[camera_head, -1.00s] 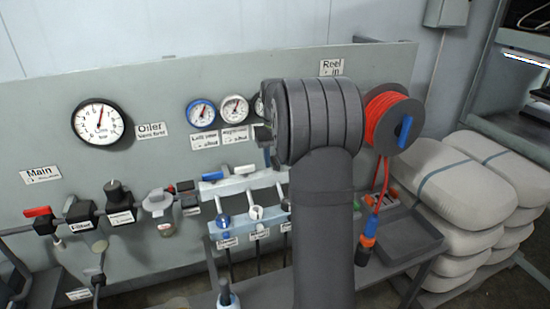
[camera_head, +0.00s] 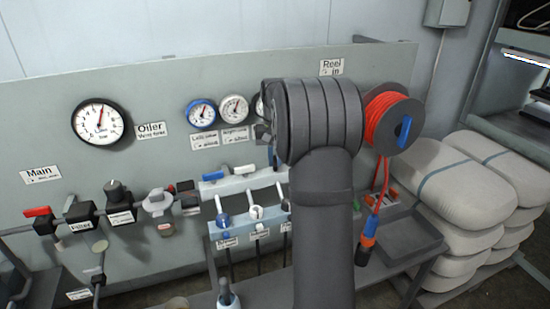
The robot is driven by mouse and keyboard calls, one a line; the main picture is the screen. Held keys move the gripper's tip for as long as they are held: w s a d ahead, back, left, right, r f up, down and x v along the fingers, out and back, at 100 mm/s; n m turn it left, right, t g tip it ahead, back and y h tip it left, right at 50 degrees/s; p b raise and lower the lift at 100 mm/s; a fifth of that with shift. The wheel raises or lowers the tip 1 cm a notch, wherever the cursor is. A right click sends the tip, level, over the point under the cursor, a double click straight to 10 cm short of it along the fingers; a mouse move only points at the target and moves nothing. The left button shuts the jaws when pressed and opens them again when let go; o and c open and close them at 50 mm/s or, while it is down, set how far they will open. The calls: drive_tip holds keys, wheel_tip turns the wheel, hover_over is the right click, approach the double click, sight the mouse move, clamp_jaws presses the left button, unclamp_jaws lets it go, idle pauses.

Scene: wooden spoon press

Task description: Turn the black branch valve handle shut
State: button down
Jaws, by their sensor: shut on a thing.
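The black branch valve handle cannot be made out; my dark grey arm covers the right part of the pale blue manifold (camera_head: 240,184), where it may be. A further branch shows only in part at the arm's left edge. My gripper is hidden behind my arm, so neither its fingers nor its hold can be seen.
A large gauge (camera_head: 99,122) and smaller gauges (camera_head: 201,112) sit on the grey panel. A red-handled main valve (camera_head: 40,217) is at the left. A red hose reel (camera_head: 388,122) and stacked sacks (camera_head: 458,185) stand right of my arm. A grey tray (camera_head: 408,245) lies below the reel.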

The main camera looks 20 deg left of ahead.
drive_tip(key=m, duration=1.1)
drive_tip(key=shift+m, duration=1.9)
drive_tip(key=c, duration=1.5)
unclamp_jaws()
drive_tip(key=shift+o, duration=0.2)
drive_tip(key=shift+r, duration=0.15)
wheel_tip(320, 180, up, 17)
